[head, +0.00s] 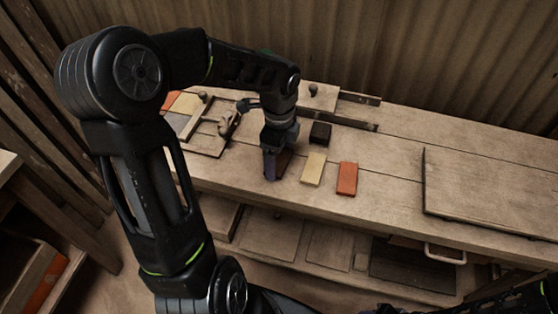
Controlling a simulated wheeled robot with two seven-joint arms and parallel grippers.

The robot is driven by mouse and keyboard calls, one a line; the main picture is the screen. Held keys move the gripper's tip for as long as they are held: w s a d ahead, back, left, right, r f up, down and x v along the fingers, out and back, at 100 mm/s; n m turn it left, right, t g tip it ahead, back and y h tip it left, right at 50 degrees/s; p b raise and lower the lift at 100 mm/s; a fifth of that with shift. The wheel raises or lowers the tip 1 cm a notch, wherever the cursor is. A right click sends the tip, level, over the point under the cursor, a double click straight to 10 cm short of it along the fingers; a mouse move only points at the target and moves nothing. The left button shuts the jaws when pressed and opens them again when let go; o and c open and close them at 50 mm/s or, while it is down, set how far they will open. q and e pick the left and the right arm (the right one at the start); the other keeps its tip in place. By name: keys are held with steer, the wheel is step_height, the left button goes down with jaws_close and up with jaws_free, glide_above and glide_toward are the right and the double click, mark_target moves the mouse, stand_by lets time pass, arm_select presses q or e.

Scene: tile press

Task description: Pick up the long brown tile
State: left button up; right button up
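My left gripper (276,166) points down at the workbench's front part, left of a cream tile. A dark brown piece (285,160), which looks like the brown tile, shows right at its fingers. The fingers hide most of this piece, so I cannot tell its full length or whether they grip it. A cream tile (313,169) and an orange tile (347,178) lie flat to the right, apart from each other. My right arm shows only as a dark part at the bottom right edge; its gripper cannot be made out.
A dark block (320,132) sits behind the cream tile. A wooden frame (203,138) with a small lever lies at the bench's left end. A raised flat board (490,190) lies at the right. The bench (392,170) is clear between the orange tile and that board.

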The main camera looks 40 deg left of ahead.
mark_target(279, 160)
arm_select(q)
steer(key=c, duration=0.9)
steer(key=shift+o, duration=0.2)
steer(key=shift+r, duration=0.1)
step_height(279, 160, up, 10)
stand_by(0.4)
